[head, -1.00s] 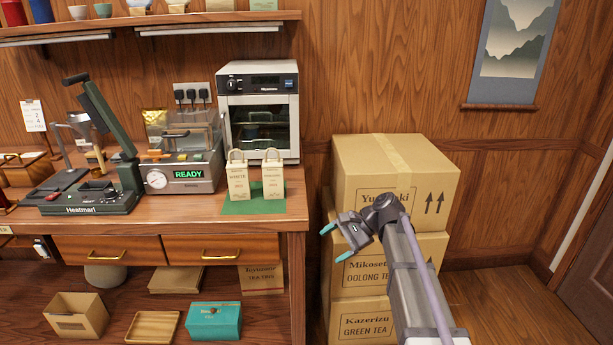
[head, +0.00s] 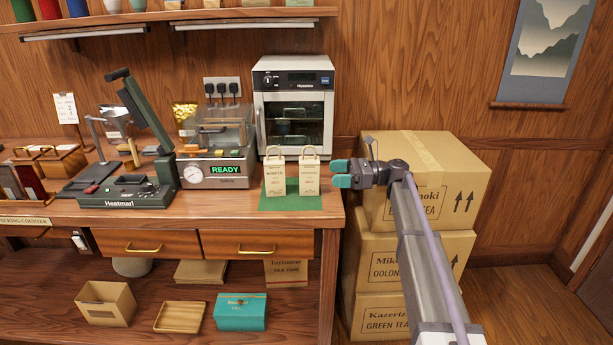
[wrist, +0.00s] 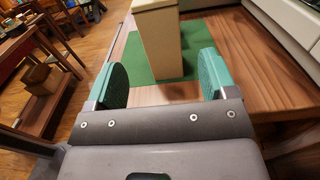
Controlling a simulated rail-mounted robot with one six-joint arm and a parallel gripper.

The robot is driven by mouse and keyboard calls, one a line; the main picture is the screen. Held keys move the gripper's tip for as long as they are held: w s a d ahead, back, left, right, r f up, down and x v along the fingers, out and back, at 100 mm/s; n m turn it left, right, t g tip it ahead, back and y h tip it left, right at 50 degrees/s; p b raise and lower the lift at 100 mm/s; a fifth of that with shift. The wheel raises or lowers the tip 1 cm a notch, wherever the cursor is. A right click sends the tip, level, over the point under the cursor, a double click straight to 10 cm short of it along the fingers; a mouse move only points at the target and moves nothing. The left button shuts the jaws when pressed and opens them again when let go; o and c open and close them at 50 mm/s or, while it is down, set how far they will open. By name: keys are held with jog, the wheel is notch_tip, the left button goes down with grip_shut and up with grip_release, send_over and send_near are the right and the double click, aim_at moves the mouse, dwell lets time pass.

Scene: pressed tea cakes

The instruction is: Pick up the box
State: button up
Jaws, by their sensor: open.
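Two small cream packages with looped handles, a left one (head: 275,176) and a right one (head: 309,174), stand upright on a green mat (head: 288,203) at the counter's right end. My gripper (head: 340,174) is to the right of them near the counter's edge, open, with teal fingers. In the wrist view one cream package (wrist: 160,45) stands ahead, in line with the gap between the open fingers (wrist: 160,75), on the green mat (wrist: 196,62). Nothing is held. A teal box (head: 241,312) and an open cardboard box (head: 105,303) sit on the lower shelf.
Stacked large cartons (head: 415,250) stand right of the counter, partly behind my arm. A small oven (head: 293,105) stands behind the packages. A sealing machine (head: 217,165) is to their left. The counter (head: 240,214) is bare in front of the mat.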

aim_at(309, 173)
jog(key=a, duration=0.8)
jog(key=shift+s+a+f, duration=0.1)
jog(key=shift+s+a, duration=0.2)
jog(key=shift+s, duration=0.05)
jog(key=c, duration=1)
notch_tip(309, 173, up, 11)
jog(key=p, duration=1)
jog(key=shift+f, duration=0.2)
